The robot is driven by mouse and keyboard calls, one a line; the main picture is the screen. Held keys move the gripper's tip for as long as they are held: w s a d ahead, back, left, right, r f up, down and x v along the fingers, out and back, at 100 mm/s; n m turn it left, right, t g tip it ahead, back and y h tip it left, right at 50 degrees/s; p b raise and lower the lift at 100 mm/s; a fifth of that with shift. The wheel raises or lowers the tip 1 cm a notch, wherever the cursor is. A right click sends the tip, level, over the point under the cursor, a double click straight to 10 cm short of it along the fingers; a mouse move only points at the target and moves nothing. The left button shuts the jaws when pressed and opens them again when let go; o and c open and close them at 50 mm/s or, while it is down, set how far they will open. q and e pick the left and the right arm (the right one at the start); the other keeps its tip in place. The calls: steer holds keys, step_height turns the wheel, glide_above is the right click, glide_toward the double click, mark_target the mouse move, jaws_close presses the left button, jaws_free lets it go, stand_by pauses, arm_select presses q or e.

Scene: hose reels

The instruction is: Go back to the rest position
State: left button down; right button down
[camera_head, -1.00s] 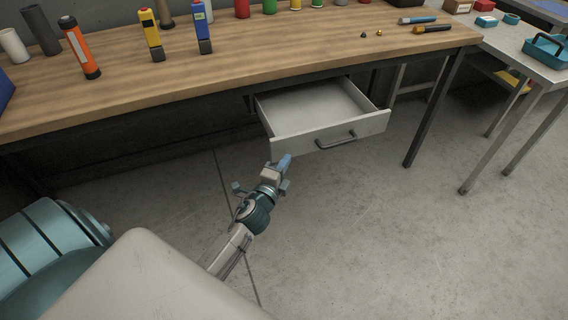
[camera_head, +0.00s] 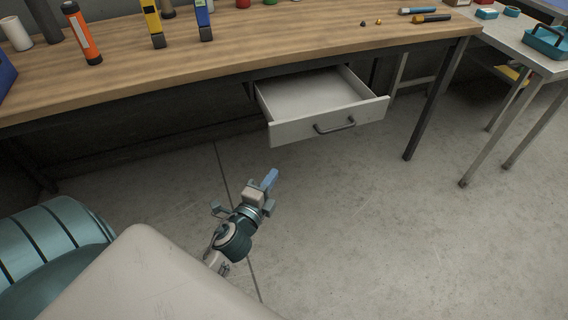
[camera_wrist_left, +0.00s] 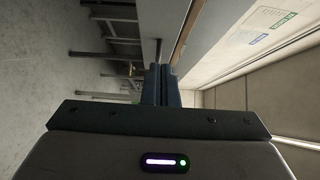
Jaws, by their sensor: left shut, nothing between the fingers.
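My left gripper (camera_head: 270,180) is in the head view, below and in front of the open drawer (camera_head: 310,94). It is apart from the drawer front and its handle (camera_head: 335,125). In the left wrist view the two blue fingers of the left gripper (camera_wrist_left: 161,84) are together with nothing between them. The drawer is pulled out under the wooden workbench (camera_head: 250,50) and looks empty. My right gripper is not in view.
An orange flashlight (camera_head: 82,34), a yellow tool (camera_head: 153,24) and a blue tool (camera_head: 203,20) stand on the workbench. A side table (camera_head: 515,48) with a teal caddy (camera_head: 548,42) is at the right. The floor (camera_head: 350,230) around the gripper is clear.

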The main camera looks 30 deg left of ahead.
arm_select(q)
steer(key=shift+s, duration=0.15)
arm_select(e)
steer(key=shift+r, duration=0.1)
